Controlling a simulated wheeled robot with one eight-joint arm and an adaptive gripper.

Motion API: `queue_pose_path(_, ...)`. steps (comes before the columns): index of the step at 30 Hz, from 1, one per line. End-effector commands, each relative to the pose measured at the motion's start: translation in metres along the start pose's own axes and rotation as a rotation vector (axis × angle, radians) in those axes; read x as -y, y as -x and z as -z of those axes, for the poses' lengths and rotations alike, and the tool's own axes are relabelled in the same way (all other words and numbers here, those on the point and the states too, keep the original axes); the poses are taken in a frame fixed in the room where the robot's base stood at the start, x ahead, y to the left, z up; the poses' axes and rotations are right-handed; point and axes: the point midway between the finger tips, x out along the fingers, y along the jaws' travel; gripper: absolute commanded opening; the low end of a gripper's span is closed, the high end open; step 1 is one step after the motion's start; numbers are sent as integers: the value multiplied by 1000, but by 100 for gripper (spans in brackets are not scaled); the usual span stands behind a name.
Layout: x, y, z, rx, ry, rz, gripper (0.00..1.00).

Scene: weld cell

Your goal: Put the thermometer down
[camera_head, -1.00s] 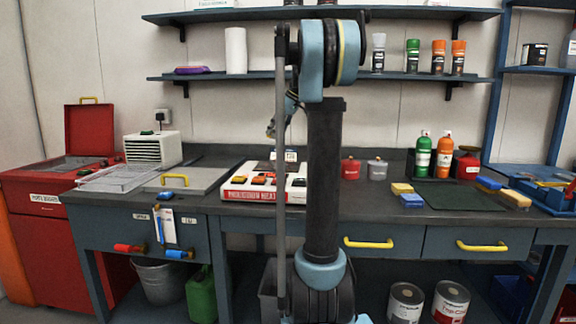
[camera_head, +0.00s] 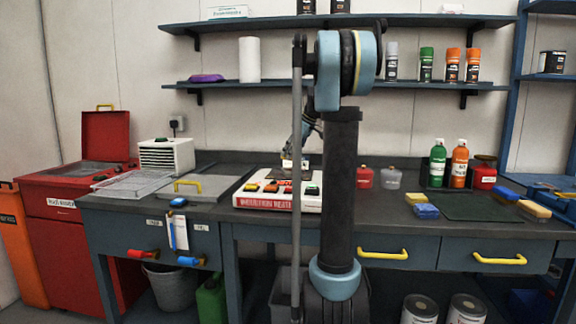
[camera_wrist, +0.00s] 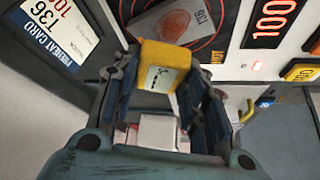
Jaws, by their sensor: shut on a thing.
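The yellow thermometer (camera_wrist: 163,66), with a small pale label or screen on its face, is between the dark fingers of my gripper (camera_wrist: 156,90) in the wrist view. The gripper is shut on it. Below it in the wrist view lies a grey plate marked 136 (camera_wrist: 180,22) with an orange-red round patch, on a dark surface with a red ring. In the head view my gripper is low over the back of the white button unit (camera_head: 265,202), largely hidden behind my arm, and I cannot make out the thermometer there.
A preheat card (camera_wrist: 58,30) lies at the left in the wrist view. A red 100 display (camera_wrist: 272,20) and a yellow button (camera_wrist: 300,72) are at the right.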

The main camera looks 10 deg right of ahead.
Motion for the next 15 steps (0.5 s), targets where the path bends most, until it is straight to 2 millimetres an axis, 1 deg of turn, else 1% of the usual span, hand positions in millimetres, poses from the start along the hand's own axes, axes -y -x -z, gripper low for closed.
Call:
queue_pose_path(5,0,-12,-7,0,0,0,14)
queue_pose_path(10,0,-32,-18,0,0,0,14)
queue_pose_path(12,0,-36,-21,0,0,0,14)
queue_pose_path(15,0,-37,-21,0,0,0,14)
